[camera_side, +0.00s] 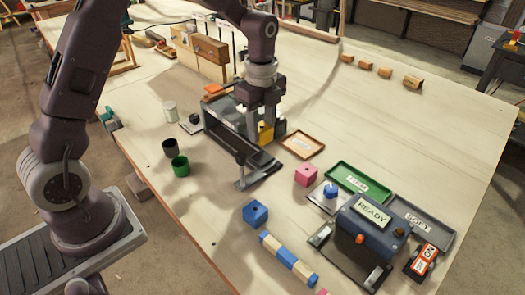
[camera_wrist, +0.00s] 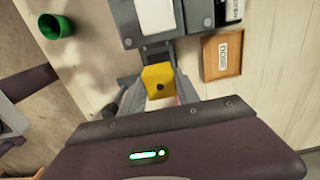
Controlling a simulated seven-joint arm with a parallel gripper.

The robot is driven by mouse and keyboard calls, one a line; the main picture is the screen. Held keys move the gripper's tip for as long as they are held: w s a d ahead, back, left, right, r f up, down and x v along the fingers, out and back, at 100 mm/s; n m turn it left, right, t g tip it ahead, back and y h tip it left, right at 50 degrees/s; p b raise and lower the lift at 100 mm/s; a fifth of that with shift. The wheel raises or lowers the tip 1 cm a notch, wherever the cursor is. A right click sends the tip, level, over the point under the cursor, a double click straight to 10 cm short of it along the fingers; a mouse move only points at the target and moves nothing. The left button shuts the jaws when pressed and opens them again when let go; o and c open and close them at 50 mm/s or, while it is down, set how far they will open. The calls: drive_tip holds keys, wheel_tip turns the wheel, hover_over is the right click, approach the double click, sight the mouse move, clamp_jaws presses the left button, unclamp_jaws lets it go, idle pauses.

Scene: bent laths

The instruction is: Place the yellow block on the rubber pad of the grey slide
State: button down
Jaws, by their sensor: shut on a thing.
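The yellow block (camera_side: 265,133) is between the fingers of my gripper (camera_side: 262,124), beside the grey machine on the table. In the wrist view the yellow block (camera_wrist: 158,82), with a dark round mark on its face, sits between the fingertips of my gripper (camera_wrist: 160,90). My gripper is shut on it. I cannot make out the rubber pad, and I cannot tell whether the block touches the slide.
A wooden-framed tray (camera_side: 318,149) lies right of the slide, with a pink block (camera_side: 306,175) in front of it. Green (camera_side: 180,166) and black (camera_side: 169,148) cups stand left. A blue block (camera_side: 256,212), a green tray (camera_side: 375,190) and a READY box (camera_side: 368,232) are nearer.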

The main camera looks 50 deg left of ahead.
sight(262, 158)
wheel_tip(262, 158, down, 6)
drive_tip(key=shift+r, duration=0.1)
drive_tip(key=c, duration=0.9)
unclamp_jaws()
wheel_tip(262, 158, up, 12)
drive_tip(key=shift+r, duration=0.1)
drive_tip(key=s+d+r+n+t, duration=0.1)
drive_tip(key=s+r+n+t, duration=0.1)
drive_tip(key=s+r+n, duration=0.4)
drive_tip(key=s+d+r+n+t, duration=0.1)
drive_tip(key=s+n, duration=0.5)
drive_tip(key=s, duration=0.4)
drive_tip(key=s+d+r+n+t, duration=0.1)
drive_tip(key=s+r+n+t, duration=0.1)
drive_tip(key=s+n, duration=0.4)
drive_tip(key=s, duration=0.4)
drive_tip(key=shift+s+t, duration=0.2)
drive_tip(key=shift+t, duration=0.1)
